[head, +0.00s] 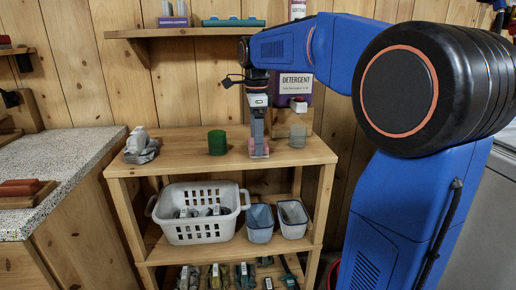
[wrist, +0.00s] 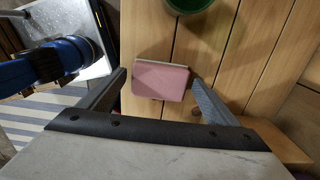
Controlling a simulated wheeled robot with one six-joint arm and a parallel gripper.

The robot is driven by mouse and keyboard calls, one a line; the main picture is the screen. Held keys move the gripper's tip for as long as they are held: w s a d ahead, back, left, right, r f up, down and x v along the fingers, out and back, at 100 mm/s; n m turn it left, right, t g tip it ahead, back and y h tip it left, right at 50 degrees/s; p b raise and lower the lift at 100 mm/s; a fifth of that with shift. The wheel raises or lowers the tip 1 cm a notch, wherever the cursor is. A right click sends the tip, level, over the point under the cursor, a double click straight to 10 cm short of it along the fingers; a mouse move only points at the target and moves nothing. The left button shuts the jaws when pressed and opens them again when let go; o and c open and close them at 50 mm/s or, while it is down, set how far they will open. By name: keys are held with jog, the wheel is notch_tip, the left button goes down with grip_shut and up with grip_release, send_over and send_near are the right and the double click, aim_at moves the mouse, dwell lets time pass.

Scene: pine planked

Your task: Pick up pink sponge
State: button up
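The pink sponge (wrist: 161,82) lies on the wooden top of the shelf unit (head: 185,158). In the wrist view it sits between the two fingers of my gripper (wrist: 157,76), one on each side. A small gap shows at its left; the right fingertip is very close to its right edge, and I cannot tell whether they touch. My gripper (head: 259,152) points down at the shelf top in the head view, where its fingers mostly hide the sponge.
A green cylinder (head: 217,142) stands left of my gripper, and a grey clear cup (head: 297,136) stands to the right. A grey crumpled-looking object (head: 141,146) is at the top's left end. A white basket (head: 198,232) and two blue-grey bins (head: 260,234) are below.

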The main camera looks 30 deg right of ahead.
jog(key=c, duration=0.8)
notch_tip(320, 180, up, 10)
jog(key=o, duration=0.4)
jog(key=shift+c, duration=1.3)
